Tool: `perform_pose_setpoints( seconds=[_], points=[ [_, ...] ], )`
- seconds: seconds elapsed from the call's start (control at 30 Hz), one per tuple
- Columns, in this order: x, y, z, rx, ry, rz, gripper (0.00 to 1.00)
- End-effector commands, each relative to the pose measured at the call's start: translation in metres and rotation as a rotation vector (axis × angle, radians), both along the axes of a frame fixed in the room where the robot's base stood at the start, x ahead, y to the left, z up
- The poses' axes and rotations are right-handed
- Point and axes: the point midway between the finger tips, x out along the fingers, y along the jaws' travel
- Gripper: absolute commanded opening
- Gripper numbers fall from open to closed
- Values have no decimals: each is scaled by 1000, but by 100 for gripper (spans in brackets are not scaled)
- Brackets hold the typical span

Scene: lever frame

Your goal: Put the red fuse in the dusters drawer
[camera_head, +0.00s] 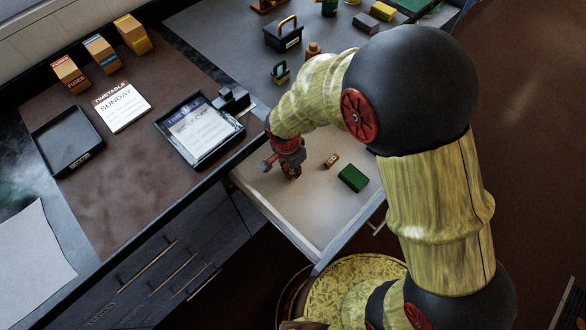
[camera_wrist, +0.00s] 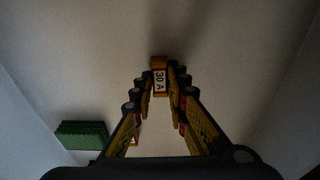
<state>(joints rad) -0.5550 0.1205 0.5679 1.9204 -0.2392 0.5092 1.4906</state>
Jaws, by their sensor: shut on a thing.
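My gripper (camera_head: 287,162) is inside the open drawer (camera_head: 300,215), low over its pale floor. Its fingers (camera_wrist: 160,88) are shut on a small fuse marked 30 A (camera_wrist: 159,80). The held fuse looks orange-brown in this dim light, and I cannot confirm that it is red. In the head view the fuse (camera_head: 290,173) shows small below the fingers; I cannot tell whether it touches the drawer floor. A second small orange fuse (camera_head: 331,160) lies in the drawer to the right, mostly hidden by a finger in the wrist view. No name is readable on the open drawer.
A green block (camera_head: 352,178) lies in the drawer; it also shows in the wrist view (camera_wrist: 82,135). Shut drawers (camera_head: 160,275) are to the left. Above stand a dark empty tray (camera_head: 66,140), a tray with a paper (camera_head: 200,132) and fuse boxes (camera_head: 70,74). The drawer's near part is clear.

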Motion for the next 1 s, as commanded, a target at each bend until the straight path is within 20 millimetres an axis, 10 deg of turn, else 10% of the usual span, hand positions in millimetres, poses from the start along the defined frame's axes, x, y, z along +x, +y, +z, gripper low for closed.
perform_pose_setpoints(
  seconds=[0.4,0.77,1.0],
  points=[
    [0,0,-2,0,0,0,34],
    [0,0,2,0,0,0,34],
    [-3,4,45,1,-3,1,34]
  ],
)
